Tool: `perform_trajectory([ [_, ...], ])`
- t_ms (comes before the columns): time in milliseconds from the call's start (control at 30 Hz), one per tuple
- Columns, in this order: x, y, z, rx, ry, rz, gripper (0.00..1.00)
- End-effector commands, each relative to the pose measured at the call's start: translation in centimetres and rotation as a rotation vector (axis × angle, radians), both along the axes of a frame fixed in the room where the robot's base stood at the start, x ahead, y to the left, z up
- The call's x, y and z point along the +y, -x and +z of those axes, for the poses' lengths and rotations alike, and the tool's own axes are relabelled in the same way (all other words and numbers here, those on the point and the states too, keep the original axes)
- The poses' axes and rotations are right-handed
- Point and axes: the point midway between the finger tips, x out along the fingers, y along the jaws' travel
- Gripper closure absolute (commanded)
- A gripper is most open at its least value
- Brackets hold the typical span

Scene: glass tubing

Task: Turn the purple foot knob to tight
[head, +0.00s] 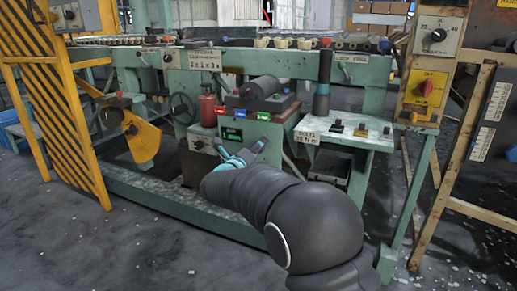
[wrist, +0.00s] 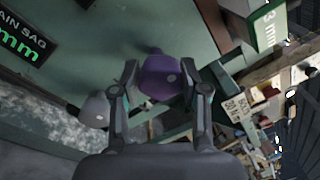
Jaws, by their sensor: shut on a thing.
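The purple foot knob (wrist: 162,76) is in the middle of the wrist view, with a small pale dot on its face. My gripper (wrist: 166,86) has one finger on each side of the knob and is shut on it. In the head view my gripper (head: 243,154) is at the front of the green machine, below the small dark display. The purple knob cannot be made out there, behind my gripper and arm. How far the knob is turned cannot be read from these views.
A grey knob (wrist: 95,110) with a pale dot sits just left of my gripper in the wrist view. A dark display (wrist: 24,36) with green letters is at upper left. In the head view, a shelf with switches (head: 345,133) stands right of my gripper, and a red canister (head: 208,110) at left.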

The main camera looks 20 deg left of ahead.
Motion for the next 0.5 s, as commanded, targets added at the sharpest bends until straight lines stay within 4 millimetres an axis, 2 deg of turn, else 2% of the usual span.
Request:
perform_trajectory([
  [200, 0.0, -0.03, -0.03, -0.009, -0.12, -0.001, 0.91],
  [500, -0.01, -0.04, -0.06, -0.014, -0.194, 0.0, 0.91],
])
